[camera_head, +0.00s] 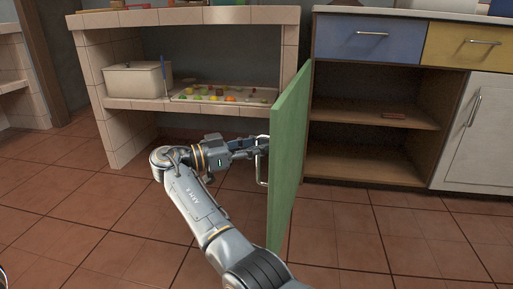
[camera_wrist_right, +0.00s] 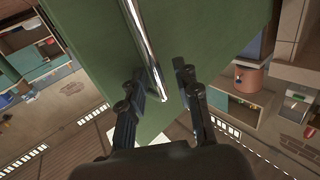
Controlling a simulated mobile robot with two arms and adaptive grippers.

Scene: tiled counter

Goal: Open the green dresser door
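The green dresser door (camera_head: 289,160) stands swung out from the dresser (camera_head: 375,150), showing open shelves behind it. Its silver bar handle (camera_head: 262,170) is on the left face of the door. My right gripper (camera_head: 262,145) is at the upper part of this handle. In the right wrist view, the handle (camera_wrist_right: 146,45) runs down toward the space between the two dark fingers of my right gripper (camera_wrist_right: 162,92). The fingers are apart, with visible gaps beside the bar, against the green door (camera_wrist_right: 90,45). My left gripper is not in view.
A tiled counter (camera_head: 190,17) stands left of the door, with a white bin (camera_head: 135,80) and a tray of small colourful items on its shelf. The dresser has a blue drawer (camera_head: 368,37), a yellow drawer (camera_head: 470,48) and a white door (camera_head: 478,130). The tiled floor in front is clear.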

